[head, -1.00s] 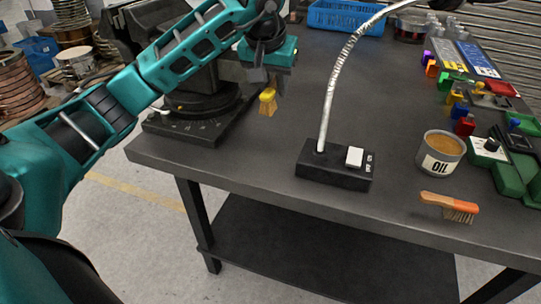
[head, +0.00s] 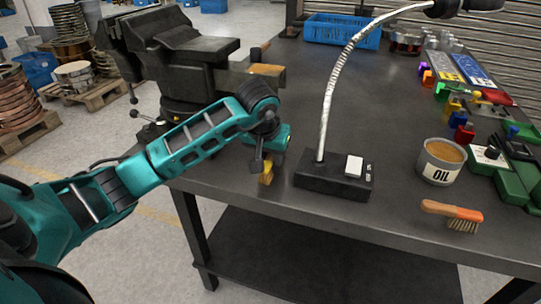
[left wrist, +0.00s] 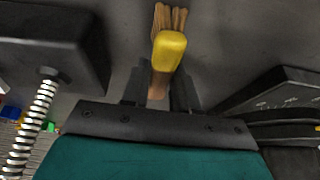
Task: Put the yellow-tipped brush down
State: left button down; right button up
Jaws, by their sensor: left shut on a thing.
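The yellow-tipped brush (head: 266,178) is in my left gripper (head: 262,163), low over the front left part of the workbench (head: 400,212). In the left wrist view the brush's yellow end (left wrist: 169,52) and tan bristles (left wrist: 171,17) point away from the gripper (left wrist: 158,92). Its wooden handle lies between the two dark fingers, which are shut on it. In the head view the gripper hides most of the brush. I cannot tell whether it touches the bench top. My right gripper is in neither view.
A black lamp base (head: 333,180) stands just right of the gripper, with a bendy silver neck (head: 331,95). A large vise (head: 190,70) stands behind left. An oil tin (head: 440,162) and an orange-tipped brush (head: 452,212) are further right. Bare bench lies between lamp and tin.

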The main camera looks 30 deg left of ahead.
pick_arm(q)
jog(key=shift+r, duration=0.1)
jog(key=c, duration=0.9)
grip_release()
jog(key=shift+o, duration=0.2)
